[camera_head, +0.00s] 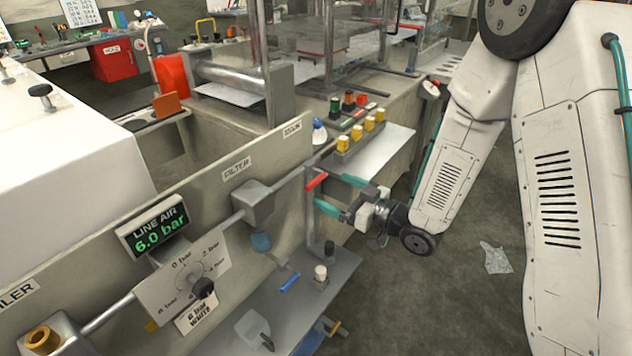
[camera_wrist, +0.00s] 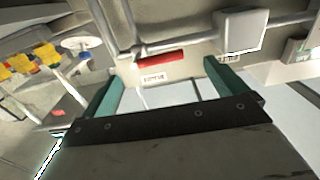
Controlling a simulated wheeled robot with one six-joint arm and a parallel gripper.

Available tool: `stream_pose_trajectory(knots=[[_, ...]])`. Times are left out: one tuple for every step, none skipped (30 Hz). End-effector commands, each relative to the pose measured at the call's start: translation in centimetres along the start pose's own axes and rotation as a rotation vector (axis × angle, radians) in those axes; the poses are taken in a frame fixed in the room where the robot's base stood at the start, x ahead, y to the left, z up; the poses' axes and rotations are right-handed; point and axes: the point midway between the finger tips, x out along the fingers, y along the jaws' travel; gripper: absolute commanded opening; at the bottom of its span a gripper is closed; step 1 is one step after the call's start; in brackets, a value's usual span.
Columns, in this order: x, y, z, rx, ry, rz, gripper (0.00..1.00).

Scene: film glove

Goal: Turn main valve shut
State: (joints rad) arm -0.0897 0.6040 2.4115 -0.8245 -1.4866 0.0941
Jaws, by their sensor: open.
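The main valve's red lever (camera_head: 316,180) is on the pipe along the machine's side, below the "MAIN" label (camera_head: 292,129). In the wrist view the red lever (camera_wrist: 163,59) lies crosswise, just beyond and between the fingertips. My gripper (camera_head: 330,189) is open, with its two teal fingers pointing at the lever from the right. In the wrist view my gripper (camera_wrist: 163,72) has nothing between its fingers. I cannot tell the exact gap to the lever. The line air display (camera_head: 157,232) reads 6.0 bar.
A grey filter block (camera_head: 258,201) and a regulator knob plate (camera_head: 185,279) are on the same pipe, left of the lever. A grey shelf (camera_head: 338,268) with small items is below. Open floor (camera_head: 450,300) is at right.

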Motion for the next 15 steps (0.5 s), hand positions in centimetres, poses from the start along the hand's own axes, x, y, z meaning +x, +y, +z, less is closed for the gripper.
stream_pose_trajectory(knots=[[0.8,-0.1,0.0,-0.001,0.001,-0.004,0.97],[1.3,-0.1,-0.1,-0.002,0.001,-0.004,0.97],[2.0,-0.1,-0.1,-0.002,0.001,-0.003,0.97],[2.5,-0.1,0.0,-0.003,0.000,-0.004,0.97],[3.0,-0.1,-0.1,-0.003,0.001,-0.003,0.97],[3.7,-0.1,-0.1,-0.003,0.001,-0.002,0.97],[4.1,-0.1,0.0,-0.002,0.000,-0.002,0.97],[4.6,-0.1,0.0,-0.002,-0.001,-0.003,0.97],[5.1,-0.1,0.0,-0.002,-0.001,-0.001,0.97],[5.4,0.0,0.0,-0.001,-0.001,0.000,0.97],[5.7,0.0,0.0,-0.001,-0.001,0.000,0.97],[6.1,0.0,0.0,-0.002,-0.001,-0.001,0.97],[6.3,0.0,0.0,-0.002,-0.001,-0.001,0.97],[6.5,0.0,-0.1,-0.002,-0.001,0.000,0.97],[6.6,0.0,0.0,-0.002,-0.002,0.001,0.97]])
